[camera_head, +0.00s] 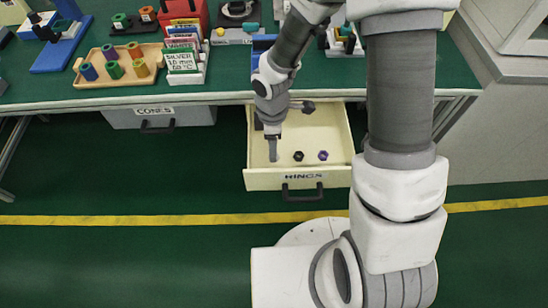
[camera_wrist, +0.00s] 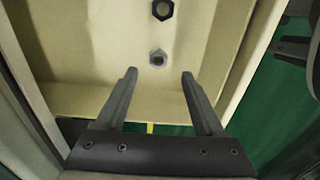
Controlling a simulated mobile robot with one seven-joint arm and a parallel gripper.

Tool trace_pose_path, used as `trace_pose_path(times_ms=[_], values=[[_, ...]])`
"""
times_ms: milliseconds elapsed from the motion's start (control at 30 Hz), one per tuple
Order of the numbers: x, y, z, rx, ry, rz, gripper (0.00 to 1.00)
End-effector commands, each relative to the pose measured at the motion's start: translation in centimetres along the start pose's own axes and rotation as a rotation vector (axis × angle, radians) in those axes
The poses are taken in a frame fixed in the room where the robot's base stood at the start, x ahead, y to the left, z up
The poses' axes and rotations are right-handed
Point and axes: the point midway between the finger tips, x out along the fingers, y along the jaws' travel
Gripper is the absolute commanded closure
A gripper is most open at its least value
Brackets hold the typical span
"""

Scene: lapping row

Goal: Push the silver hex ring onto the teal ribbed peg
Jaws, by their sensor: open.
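The silver hex ring (camera_wrist: 158,58) lies on the drawer floor in the wrist view, just beyond and between my fingertips. It is hidden in the head view, where my gripper (camera_head: 272,150) reaches down into the left part of the open drawer. In the wrist view my gripper (camera_wrist: 159,75) is open and empty, with one finger on each side of the ring's line. I cannot tell the teal ribbed peg for certain; a small teal piece (camera_head: 252,28) shows by a grey block at the back of the bench.
The open drawer (camera_head: 256,180) marked RINGS also holds a black hex ring (camera_head: 298,156) and a purple ring (camera_head: 323,155). The green bench (camera_head: 220,88) carries a wooden tray (camera_head: 90,82) of coloured pieces, a card rack (camera_head: 187,79) and a red box (camera_head: 200,12). The CONES drawer (camera_head: 190,117) is shut.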

Motion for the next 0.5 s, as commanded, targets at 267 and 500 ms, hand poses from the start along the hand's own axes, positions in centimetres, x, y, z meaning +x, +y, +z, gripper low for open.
trace_pose_path(times_ms=[267, 500], values=[[4.1, 0.2, 0.4, -0.001, -0.001, -0.002, 0.3], [4.9, 0.3, 0.4, -0.001, 0.0, 0.0, 0.3]])
